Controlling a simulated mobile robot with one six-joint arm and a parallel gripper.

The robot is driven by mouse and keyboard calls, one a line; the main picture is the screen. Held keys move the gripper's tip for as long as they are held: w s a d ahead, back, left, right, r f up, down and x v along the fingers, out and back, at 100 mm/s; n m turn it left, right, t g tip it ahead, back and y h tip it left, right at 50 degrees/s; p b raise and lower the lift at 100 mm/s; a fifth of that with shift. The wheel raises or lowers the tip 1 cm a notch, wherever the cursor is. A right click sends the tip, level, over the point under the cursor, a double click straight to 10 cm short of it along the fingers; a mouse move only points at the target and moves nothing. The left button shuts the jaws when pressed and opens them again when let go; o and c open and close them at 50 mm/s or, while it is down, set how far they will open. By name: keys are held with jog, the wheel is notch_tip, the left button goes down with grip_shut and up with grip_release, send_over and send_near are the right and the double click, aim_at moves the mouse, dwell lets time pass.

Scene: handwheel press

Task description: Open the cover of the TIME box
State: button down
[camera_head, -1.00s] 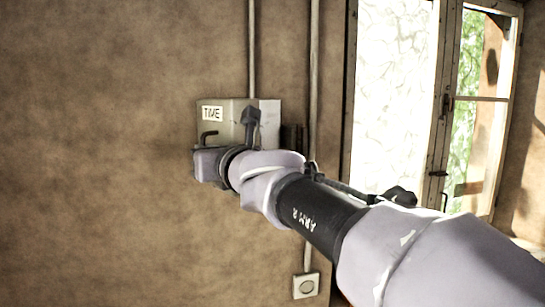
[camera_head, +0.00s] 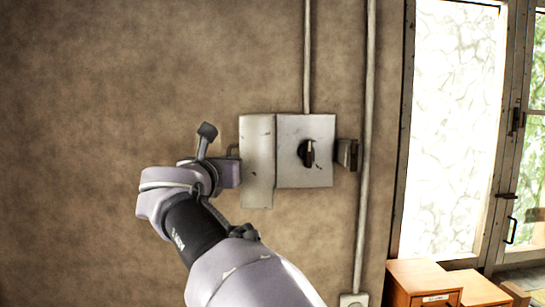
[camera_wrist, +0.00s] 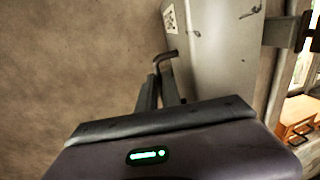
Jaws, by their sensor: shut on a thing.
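The TIME box (camera_head: 318,126) hangs on the wall, its pale front face showing with a dark rotary knob (camera_head: 307,152) on it. Its cover (camera_head: 257,160) is swung out to the left and stands away from the box face. The cover's outer side, with part of a printed label, shows in the wrist view (camera_wrist: 218,60). My gripper (camera_head: 234,170) is left of the cover. In the wrist view its fingers (camera_wrist: 162,88) are shut on the dark hooked handle (camera_wrist: 168,55) of the cover.
Vertical conduits (camera_head: 366,150) run on the wall above and right of the box. A small dark fitting (camera_head: 347,154) sits at the box's right side. A window door (camera_head: 455,130) and wooden boxes (camera_head: 425,280) stand further right. The wall at left is bare.

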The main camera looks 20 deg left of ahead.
dwell(0.4)
jog(key=c, duration=1.5)
grip_release()
jog(key=shift+a, duration=0.1)
jog(key=shift+c, duration=0.2)
jog(key=shift+s, duration=0.1)
jog(key=b+v, duration=0.5)
jog(key=v, duration=1.2)
jog(key=shift+s, duration=0.15)
